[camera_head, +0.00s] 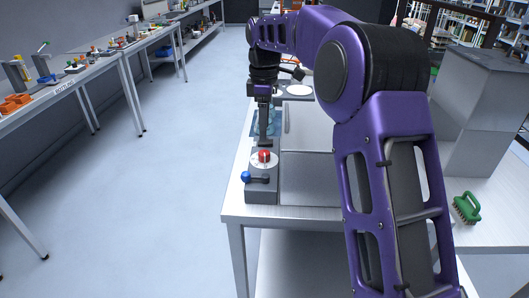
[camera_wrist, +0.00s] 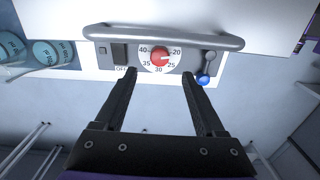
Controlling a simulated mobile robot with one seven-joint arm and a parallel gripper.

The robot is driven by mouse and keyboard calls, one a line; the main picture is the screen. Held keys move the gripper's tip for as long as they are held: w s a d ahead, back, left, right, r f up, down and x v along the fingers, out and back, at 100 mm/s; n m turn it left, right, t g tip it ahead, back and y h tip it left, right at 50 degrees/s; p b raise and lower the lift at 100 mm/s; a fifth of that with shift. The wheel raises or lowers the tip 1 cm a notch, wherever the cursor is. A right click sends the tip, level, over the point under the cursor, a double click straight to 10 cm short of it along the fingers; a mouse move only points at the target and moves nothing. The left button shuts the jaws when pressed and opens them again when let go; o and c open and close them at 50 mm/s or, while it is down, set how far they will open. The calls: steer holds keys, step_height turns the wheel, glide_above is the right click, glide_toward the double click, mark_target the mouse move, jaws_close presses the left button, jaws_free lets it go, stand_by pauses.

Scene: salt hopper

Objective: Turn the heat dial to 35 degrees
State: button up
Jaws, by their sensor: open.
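The heat dial is a red knob (camera_wrist: 160,57) on a round white scale (camera_wrist: 147,62) marked 20, 25, 30, 35 and 40. A pale mark on the knob points right, seemingly between 20 and 25. In the head view the red knob (camera_head: 264,155) sits on top of a grey control box (camera_head: 262,192) at the bench's near left corner. My gripper (camera_wrist: 160,73) is open and empty, its two black fingers spread to either side of the dial in the wrist view. In the head view my gripper (camera_head: 264,143) is just behind the knob; contact cannot be told.
A blue-balled lever (camera_wrist: 203,80) is beside the dial, and a dark switch marked OFF (camera_wrist: 119,53) is on its other side. A grey bar handle (camera_wrist: 160,34) runs alongside the panel. A green brush (camera_head: 467,208) lies at right. The floor (camera_head: 170,200) at left is clear.

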mark_target(265, 152)
step_height(265, 152, down, 8)
steer(key=shift+r+b, duration=0.15)
steer(key=shift+b, duration=0.35)
jaws_close()
